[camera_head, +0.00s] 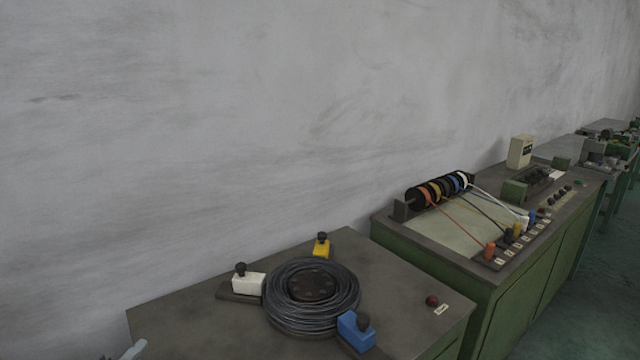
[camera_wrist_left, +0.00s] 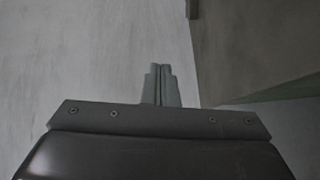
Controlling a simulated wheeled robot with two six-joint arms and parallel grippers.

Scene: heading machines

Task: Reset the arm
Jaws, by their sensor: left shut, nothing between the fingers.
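My left gripper (camera_wrist_left: 160,68) shows in the left wrist view with its two grey fingers shut together and nothing between them. In the head view only a small light grey part of it (camera_head: 134,350) shows at the bottom left corner, beside the left end of the near machine. The rest of the left arm is out of the picture. My right gripper is in neither view.
The near machine's grey top (camera_head: 190,310) carries a black wire coil (camera_head: 312,325) with white (camera_head: 249,284), yellow (camera_head: 321,248) and blue (camera_head: 356,331) blocks around it. A green machine with coloured spools (camera_head: 440,188) stands at right. A bare wall (camera_head: 200,140) is behind.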

